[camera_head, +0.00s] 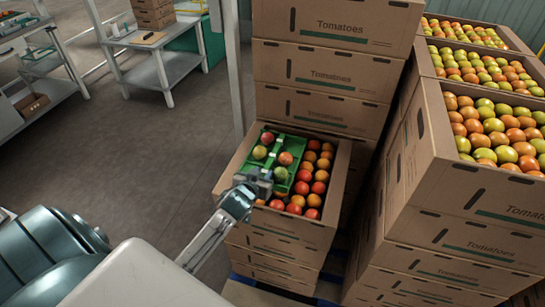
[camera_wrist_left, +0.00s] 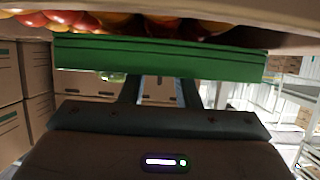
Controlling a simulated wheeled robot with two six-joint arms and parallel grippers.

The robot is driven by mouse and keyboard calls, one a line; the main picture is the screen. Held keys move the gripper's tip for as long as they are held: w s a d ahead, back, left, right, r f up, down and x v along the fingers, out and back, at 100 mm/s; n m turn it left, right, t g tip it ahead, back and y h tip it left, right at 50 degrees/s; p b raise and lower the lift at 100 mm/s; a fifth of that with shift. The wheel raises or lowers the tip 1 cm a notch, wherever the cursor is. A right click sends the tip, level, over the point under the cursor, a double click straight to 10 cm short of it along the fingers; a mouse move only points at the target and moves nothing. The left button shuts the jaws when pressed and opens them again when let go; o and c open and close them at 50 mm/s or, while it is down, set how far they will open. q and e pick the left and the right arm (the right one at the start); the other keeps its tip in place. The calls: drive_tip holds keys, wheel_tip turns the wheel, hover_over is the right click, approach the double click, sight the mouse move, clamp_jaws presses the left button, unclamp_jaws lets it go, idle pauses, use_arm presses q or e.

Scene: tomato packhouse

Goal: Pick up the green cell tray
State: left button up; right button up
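The green cell tray (camera_head: 285,150) lies in the left part of the open tomato carton (camera_head: 335,185), with a few tomatoes in its cells. My left gripper (camera_head: 262,182) is at the tray's near end in the head view. In the left wrist view the tray's green wall (camera_wrist_left: 160,58) crosses the picture in front of my left gripper (camera_wrist_left: 160,90). Its two fingers stand apart with a gap between them; their tips are hidden behind the wall. I cannot tell whether they touch the tray. My right gripper is not in view.
Red and orange tomatoes (camera_head: 305,188) fill the carton's right side. Stacked cartons (camera_head: 330,78) rise behind it, and taller stacks (camera_head: 440,225) with open tops stand at the right. A post (camera_head: 234,65) stands at the back left. The floor (camera_head: 120,150) at the left is clear.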

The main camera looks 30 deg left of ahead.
use_arm(q)
drive_tip(key=shift+x, duration=1.15)
drive_tip(key=shift+s, duration=0.1)
clamp_jaws()
